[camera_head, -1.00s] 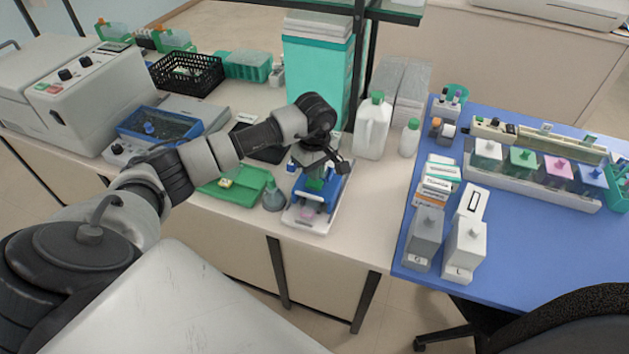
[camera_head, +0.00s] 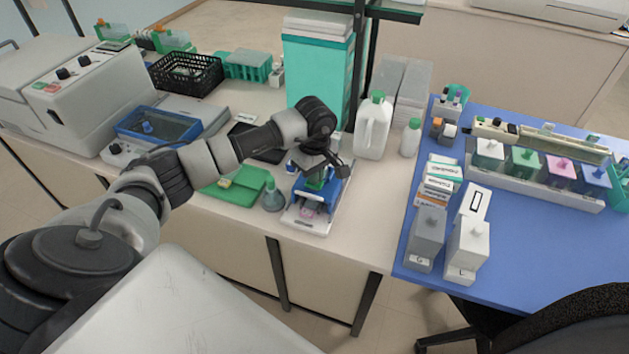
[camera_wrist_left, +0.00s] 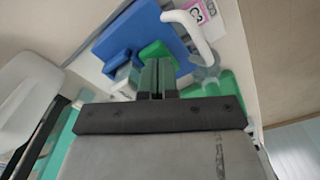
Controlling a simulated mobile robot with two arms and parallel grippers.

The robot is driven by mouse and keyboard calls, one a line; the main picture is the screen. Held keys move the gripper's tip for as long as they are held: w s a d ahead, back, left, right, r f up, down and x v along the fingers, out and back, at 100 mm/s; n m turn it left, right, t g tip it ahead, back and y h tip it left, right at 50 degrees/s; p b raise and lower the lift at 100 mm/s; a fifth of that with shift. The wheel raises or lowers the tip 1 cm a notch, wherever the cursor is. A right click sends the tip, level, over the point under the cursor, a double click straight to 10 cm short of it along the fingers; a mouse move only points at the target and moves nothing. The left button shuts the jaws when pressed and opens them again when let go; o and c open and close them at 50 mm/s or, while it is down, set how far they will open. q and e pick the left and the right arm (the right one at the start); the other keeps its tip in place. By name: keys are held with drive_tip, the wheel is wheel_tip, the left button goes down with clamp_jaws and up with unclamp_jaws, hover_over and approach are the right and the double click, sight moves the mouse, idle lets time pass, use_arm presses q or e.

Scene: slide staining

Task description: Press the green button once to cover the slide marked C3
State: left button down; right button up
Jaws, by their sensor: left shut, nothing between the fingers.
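A small white and blue device (camera_head: 297,218) stands near the front edge of the bench. The green button (camera_wrist_left: 155,49) shows on top of its blue part (camera_wrist_left: 142,35) in the left wrist view. A slide with a pink label reading C3 (camera_wrist_left: 198,12) lies at the device's front, beside a white curved bar; the label shows as a small pink patch in the head view (camera_head: 305,211). My left gripper (camera_wrist_left: 157,92) is shut and empty, its fingertips right at the green button. I cannot tell whether they touch it. My right gripper is out of view.
A green folder-like tray (camera_head: 238,191) and a small flask (camera_head: 272,197) stand left of the device. A white jug (camera_head: 373,128) and a smaller bottle (camera_head: 411,138) stand behind right. The blue table (camera_head: 520,250) at right holds staining jars and boxes.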

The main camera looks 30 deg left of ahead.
use_arm(q)
drive_tip(key=shift+s+f+b, duration=0.1)
drive_tip(key=shift+f+b, duration=0.45)
drive_tip(key=shift+f, duration=0.05)
idle(0.3)
drive_tip(key=shift+r+p, duration=0.55)
drive_tip(key=shift+r, duration=0.3)
drive_tip(key=shift+r+p, duration=1.25)
drive_tip(key=shift+r, duration=1.5)
drive_tip(key=shift+f, duration=0.1)
